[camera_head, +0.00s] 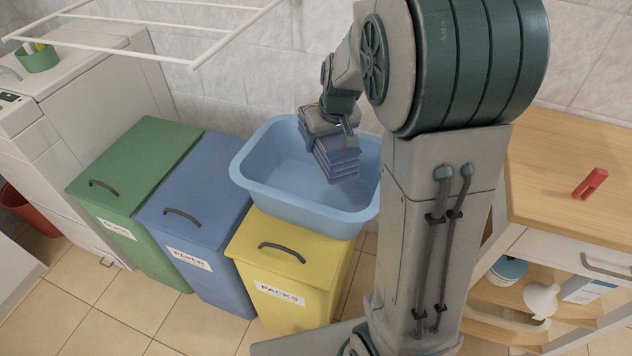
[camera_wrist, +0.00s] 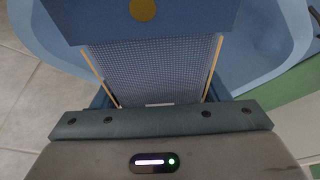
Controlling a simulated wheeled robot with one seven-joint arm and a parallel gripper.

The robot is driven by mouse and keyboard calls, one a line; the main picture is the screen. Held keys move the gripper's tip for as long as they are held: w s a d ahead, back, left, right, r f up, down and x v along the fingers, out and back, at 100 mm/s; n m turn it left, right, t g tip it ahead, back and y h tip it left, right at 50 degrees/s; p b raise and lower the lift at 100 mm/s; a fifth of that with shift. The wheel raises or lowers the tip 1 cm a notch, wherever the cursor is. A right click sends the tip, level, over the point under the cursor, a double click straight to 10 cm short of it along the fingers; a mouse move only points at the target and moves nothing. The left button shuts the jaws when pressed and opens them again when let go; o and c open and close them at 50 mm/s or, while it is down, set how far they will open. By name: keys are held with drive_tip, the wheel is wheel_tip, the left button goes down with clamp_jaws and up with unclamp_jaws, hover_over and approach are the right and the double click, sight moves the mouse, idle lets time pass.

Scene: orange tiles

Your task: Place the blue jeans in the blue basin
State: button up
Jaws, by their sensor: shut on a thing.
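The blue jeans (camera_head: 337,160) are a folded, layered bundle in my gripper (camera_head: 343,132). My gripper is shut on them and holds them over the light blue basin (camera_head: 262,195), within its outline in the head view. I cannot tell whether the bundle touches the basin floor. In the wrist view, the jeans (camera_wrist: 195,22) fill the top middle with a round gold spot, in front of my gripper (camera_wrist: 152,72). The basin (camera_wrist: 268,45) shows behind them. My arm hides the basin's right side in the head view.
The basin stands at the back of the yellow bin (camera_head: 275,252). A blue bin (camera_head: 205,185) and a green bin (camera_head: 140,165) stand left. A white drying rack (camera_head: 190,60) hangs upper left. A wooden-topped cabinet (camera_head: 570,150) with a red object (camera_head: 590,183) is right.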

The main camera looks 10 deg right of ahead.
wheel_tip(320, 180, down, 17)
drive_tip(key=b, duration=0.4)
drive_tip(key=shift+s, duration=0.1)
drive_tip(key=o, duration=1.4)
drive_tip(key=shift+f, duration=0.15)
